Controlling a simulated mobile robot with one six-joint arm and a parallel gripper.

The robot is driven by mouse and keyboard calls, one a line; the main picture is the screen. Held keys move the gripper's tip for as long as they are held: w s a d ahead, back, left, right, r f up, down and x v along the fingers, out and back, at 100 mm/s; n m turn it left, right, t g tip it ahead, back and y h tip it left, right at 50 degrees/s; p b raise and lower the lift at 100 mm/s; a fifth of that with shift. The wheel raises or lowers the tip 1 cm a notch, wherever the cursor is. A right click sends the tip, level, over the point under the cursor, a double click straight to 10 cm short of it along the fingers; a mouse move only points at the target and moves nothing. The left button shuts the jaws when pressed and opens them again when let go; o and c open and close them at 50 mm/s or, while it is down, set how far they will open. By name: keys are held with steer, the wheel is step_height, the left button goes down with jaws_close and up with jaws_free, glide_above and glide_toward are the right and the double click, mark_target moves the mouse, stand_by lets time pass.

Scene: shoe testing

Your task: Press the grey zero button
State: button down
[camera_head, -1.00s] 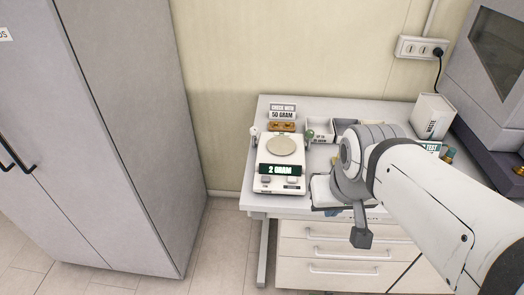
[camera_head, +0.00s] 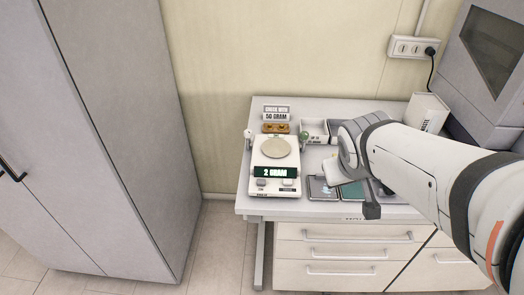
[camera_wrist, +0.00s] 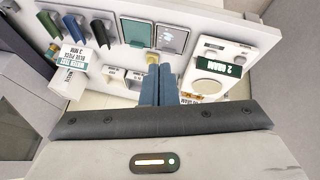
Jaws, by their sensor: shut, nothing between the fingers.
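The white scale (camera_head: 252,190) stands at the left of the table, with a round pan (camera_head: 276,147) and a dark display (camera_head: 274,172) reading 2 GRAM. Two small grey buttons, one on the left (camera_head: 262,182) and one on the right (camera_head: 288,183), sit below the display; their labels are too small to read. In the wrist view the scale (camera_wrist: 222,84) is at the right, upside down. My gripper (camera_wrist: 160,68) shows there with blue-grey fingers shut and empty, to the left of the scale and apart from it. In the head view my arm hides the fingers.
A 50 GRAM sign (camera_head: 277,116) and a small brown weight block (camera_head: 276,128) stand behind the scale. Flat trays (camera_head: 322,188) lie right of it, with white bins (camera_head: 314,130) behind. A tall grey cabinet (camera_head: 110,150) stands left; drawers (camera_head: 345,250) are below.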

steer(key=w+a+n+t, duration=0.2)
steer(key=w+n+t, duration=0.15)
steer(key=w, duration=0.75)
steer(key=n+g+y, duration=0.2)
steer(key=n+y, duration=0.6)
steer(key=n, duration=0.4)
glide_above(264, 183)
step_height(264, 183, down, 9)
steer(key=shift+r, duration=0.15)
steer(key=shift+w+m, duration=0.1)
steer(key=shift+m, duration=0.25)
step_height(264, 183, down, 8)
steer(key=b, duration=0.8)
steer(key=shift+r, duration=0.2)
steer(key=shift+f+b, duration=0.4)
steer(key=shift+f, duration=0.2)
